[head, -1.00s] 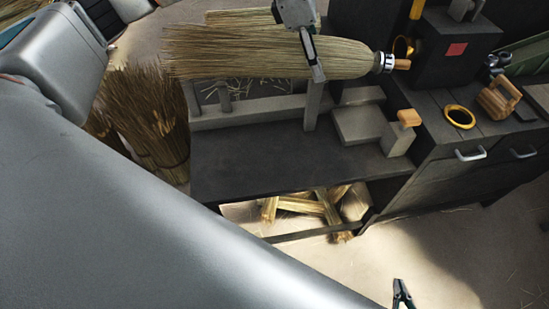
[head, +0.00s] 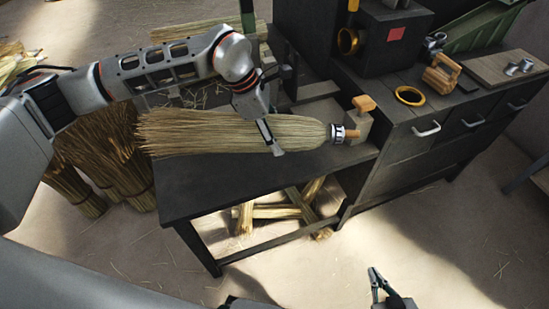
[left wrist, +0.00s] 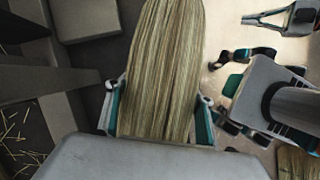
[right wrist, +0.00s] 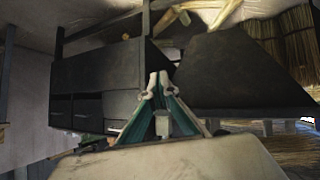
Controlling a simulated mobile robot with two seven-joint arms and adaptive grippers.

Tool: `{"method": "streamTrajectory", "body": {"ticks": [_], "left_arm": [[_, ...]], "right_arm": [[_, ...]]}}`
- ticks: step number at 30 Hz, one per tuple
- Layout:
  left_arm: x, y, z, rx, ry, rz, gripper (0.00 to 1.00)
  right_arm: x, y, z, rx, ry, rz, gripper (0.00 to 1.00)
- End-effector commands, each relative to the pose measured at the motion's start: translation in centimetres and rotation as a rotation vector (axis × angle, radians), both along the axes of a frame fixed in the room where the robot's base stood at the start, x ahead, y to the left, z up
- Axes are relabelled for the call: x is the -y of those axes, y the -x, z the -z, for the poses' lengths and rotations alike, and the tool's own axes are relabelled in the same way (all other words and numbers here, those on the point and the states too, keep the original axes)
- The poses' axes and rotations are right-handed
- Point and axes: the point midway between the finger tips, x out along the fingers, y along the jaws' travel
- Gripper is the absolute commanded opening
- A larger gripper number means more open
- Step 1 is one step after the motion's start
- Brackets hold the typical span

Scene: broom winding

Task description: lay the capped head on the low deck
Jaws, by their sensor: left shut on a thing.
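The capped head, a bundle of straw bristles (head: 215,132) with a banded metal cap (head: 338,133) and a wooden stub at its right end, lies level over the low deck (head: 215,182). My left gripper (head: 271,137) is shut around the bundle near its capped half. The bristles also run between its fingers in the left wrist view (left wrist: 165,70). I cannot tell whether the underside touches the deck. My right gripper (head: 376,283) is empty, low in front of the bench; its fingertips are together in the right wrist view (right wrist: 157,82).
A grey block with a wooden knob (head: 364,104) stands just beyond the cap. A brass ring (head: 410,96) and a wooden-handled tool (head: 441,74) sit on the cabinet top at right. Straw bundles (head: 110,150) stand at the deck's left end. The deck's front strip is bare.

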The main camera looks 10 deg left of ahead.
Motion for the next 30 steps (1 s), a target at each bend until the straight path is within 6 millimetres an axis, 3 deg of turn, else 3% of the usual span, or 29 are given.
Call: {"method": "streamTrajectory", "body": {"ticks": [1,6,14,21,30], "left_arm": [[0.1,0.1,1.5,-0.005,0.002,0.0,0.22],[0.1,0.1,4.5,-0.002,0.001,0.001,0.22],[0.1,0.0,6.0,0.002,0.002,0.001,0.22],[0.0,0.1,9.4,-0.003,0.002,0.0,0.22],[0.0,0.0,9.7,0.002,0.002,0.001,0.22]], "right_arm": [[0.0,0.1,0.2,-0.001,0.001,0.0,0.0],[0.1,0.0,0.2,0.001,0.004,-0.001,0.0],[0.2,0.2,0.5,-0.004,0.008,0.0,0.0],[0.3,0.5,1.3,-0.014,0.014,-0.001,0.0],[0.3,0.0,1.0,-0.005,0.015,-0.002,0.0]]}}
